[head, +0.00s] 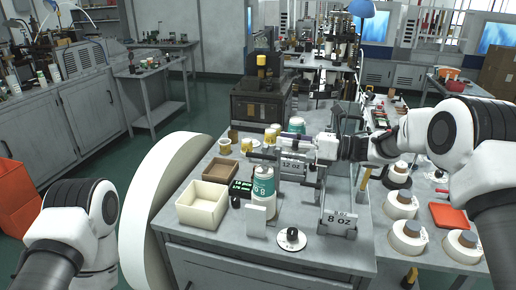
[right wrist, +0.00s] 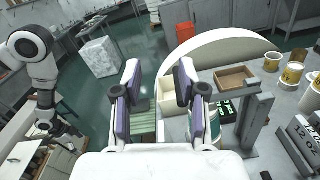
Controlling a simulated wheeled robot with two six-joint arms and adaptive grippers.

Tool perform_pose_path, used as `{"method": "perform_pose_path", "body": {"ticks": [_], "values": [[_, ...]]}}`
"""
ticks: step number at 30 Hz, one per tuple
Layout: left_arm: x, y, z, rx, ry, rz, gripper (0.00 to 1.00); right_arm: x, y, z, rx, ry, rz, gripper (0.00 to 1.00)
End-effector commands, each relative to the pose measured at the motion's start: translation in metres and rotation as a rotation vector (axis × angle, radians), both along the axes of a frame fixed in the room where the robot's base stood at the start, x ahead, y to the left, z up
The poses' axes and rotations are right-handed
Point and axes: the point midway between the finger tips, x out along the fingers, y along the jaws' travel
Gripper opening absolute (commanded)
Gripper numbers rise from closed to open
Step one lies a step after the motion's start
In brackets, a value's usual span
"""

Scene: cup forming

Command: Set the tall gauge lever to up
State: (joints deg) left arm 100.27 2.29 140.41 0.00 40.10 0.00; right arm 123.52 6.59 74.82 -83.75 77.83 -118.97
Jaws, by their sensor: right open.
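A grey upright post with a short crosspiece (right wrist: 257,120) stands right of my fingers there. I cannot tell whether it is the tall gauge lever, nor how the lever is set. My right gripper (head: 272,151) reaches in from the right above the bench, close to the stand. In its wrist view its two fingers (right wrist: 158,88) are apart with nothing between them. My left gripper is not distinguishable; only left arm links show.
A cream box (head: 203,205), a brown tray (head: 219,171), a teal-and-white can (head: 263,190) and a black display (head: 240,187) stand left of the gauge stand.

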Motion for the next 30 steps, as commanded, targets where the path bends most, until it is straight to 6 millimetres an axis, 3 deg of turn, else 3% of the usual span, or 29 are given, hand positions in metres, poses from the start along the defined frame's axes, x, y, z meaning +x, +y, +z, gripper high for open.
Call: {"method": "perform_pose_path", "body": {"ticks": [1, 17, 23, 30], "values": [[0.001, 0.000, -0.011, 0.000, -0.002, 0.000, 0.94, 0.000, 0.000, -0.013, -0.001, 0.001, 0.000, 0.41], [0.001, 0.000, -0.073, 0.000, 0.000, 0.000, 0.94, 0.000, 0.000, -0.067, -0.014, -0.038, 0.012, 0.41], [0.001, 0.000, -0.064, 0.000, -0.001, 0.000, 0.94, 0.004, 0.011, -0.062, -0.016, -0.039, 0.014, 0.41], [0.001, 0.000, -0.042, 0.000, -0.001, 0.000, 0.94, 0.017, 0.055, -0.061, -0.017, -0.038, 0.015, 0.41]]}}
